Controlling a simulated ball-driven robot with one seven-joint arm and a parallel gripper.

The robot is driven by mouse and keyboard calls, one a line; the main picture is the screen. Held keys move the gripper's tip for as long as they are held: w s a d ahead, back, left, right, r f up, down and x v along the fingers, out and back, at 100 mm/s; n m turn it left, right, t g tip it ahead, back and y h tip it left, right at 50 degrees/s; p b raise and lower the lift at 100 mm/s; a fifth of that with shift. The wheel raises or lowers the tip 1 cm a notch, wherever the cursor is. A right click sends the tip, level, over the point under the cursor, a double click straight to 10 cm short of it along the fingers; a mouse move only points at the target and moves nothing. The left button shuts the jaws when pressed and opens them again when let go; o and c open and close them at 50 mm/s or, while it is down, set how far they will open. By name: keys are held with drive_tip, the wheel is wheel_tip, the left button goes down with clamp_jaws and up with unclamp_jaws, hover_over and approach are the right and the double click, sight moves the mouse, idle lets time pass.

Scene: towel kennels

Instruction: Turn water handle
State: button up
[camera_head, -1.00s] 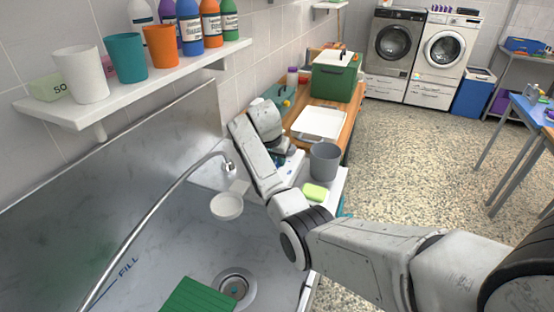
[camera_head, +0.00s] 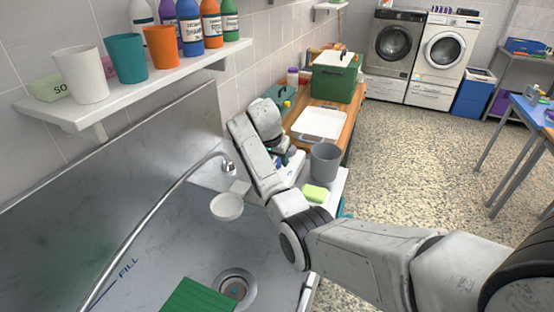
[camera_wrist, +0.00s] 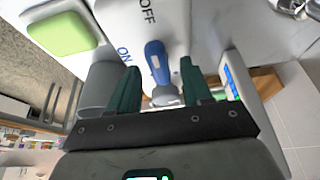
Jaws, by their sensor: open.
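The water handle (camera_wrist: 157,63) is a blue lever on a grey pivot, mounted on a white panel marked OFF and ON. In the wrist view its blue grip points up toward the OFF lettering, with ON to its left. My gripper (camera_wrist: 159,69) is open, its two dark green fingers on either side of the handle with gaps visible between. Whether the fingers touch it cannot be told. In the head view my own arm hides most of the gripper and handle. The curved metal spout (camera_head: 170,193) hangs over the steel basin (camera_head: 60,245); no water shows.
A grey cup (camera_head: 325,160) and a green soap bar (camera_head: 316,192) stand close to my wrist. A white scoop (camera_head: 227,207) is at the basin. A shelf (camera_head: 105,113) with cups and bottles is above left.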

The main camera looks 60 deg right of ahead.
drive_tip(key=b+v, duration=0.1)
drive_tip(key=v, duration=0.9)
drive_tip(key=shift+r, duration=0.15)
